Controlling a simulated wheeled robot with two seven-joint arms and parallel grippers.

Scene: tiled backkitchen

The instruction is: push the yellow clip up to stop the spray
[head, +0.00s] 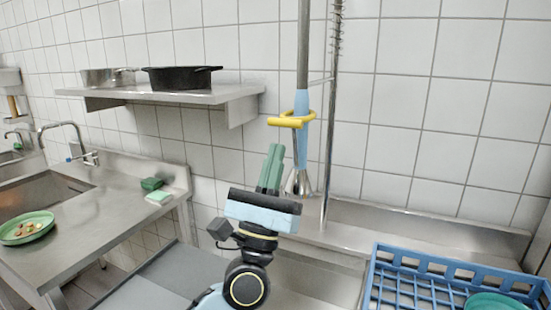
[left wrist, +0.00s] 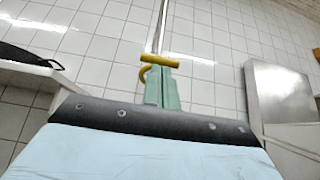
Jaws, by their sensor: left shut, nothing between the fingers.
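The yellow clip (head: 287,122) is a loop at the light blue handle (head: 303,105) of the hanging spray, sticking out to the left. The metal spray head (head: 299,184) points down below the handle. My left gripper (head: 275,148) has green fingers pressed together, pointing up and empty. Its tips are just below the clip in the head view, with a small gap. In the left wrist view the clip (left wrist: 160,61) shows right beyond the fingertips (left wrist: 161,72); I cannot tell there whether they touch. My right gripper is out of view.
A blue dish rack (head: 455,265) stands at the lower right. A vertical metal pipe (head: 328,150) runs beside the spray. A wall shelf (head: 165,95) with a black pan (head: 182,78) is at upper left. A counter with a sink and green plate (head: 27,228) is left.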

